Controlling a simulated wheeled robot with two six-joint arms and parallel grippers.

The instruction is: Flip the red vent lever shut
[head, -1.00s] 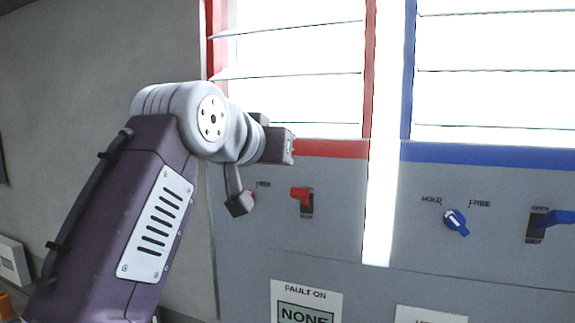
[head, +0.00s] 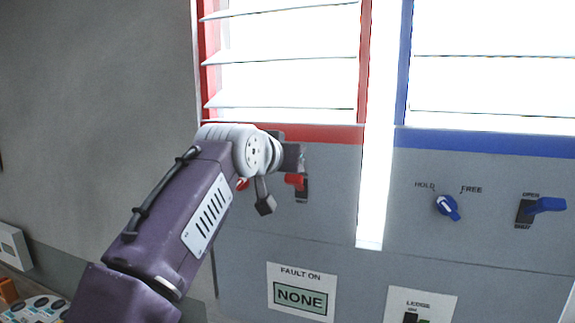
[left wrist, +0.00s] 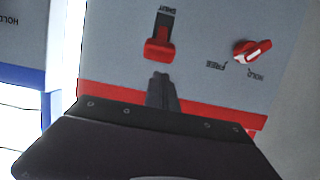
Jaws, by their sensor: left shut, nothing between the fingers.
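The red vent lever (head: 294,180) sticks out of a dark upright slot on the grey panel, under the red-framed window. In the left wrist view, which is upside down, the lever (left wrist: 158,50) sits at the slot end away from the SHUT label, the upper end in the head view. My left gripper (head: 298,160) is shut and empty, just above the lever. Its fingertips (left wrist: 160,82) point at the lever in the left wrist view; I cannot tell whether they touch it. The OPEN label is hidden. My right gripper is not in view.
A red HOLD/FREE knob (left wrist: 252,51) sits beside the lever, mostly hidden behind my arm in the head view. A blue knob (head: 447,207) and blue lever (head: 545,205) are to the right. A FAULT ON sign (head: 301,290) reading NONE is below. Red-framed slats (head: 285,58) stand above.

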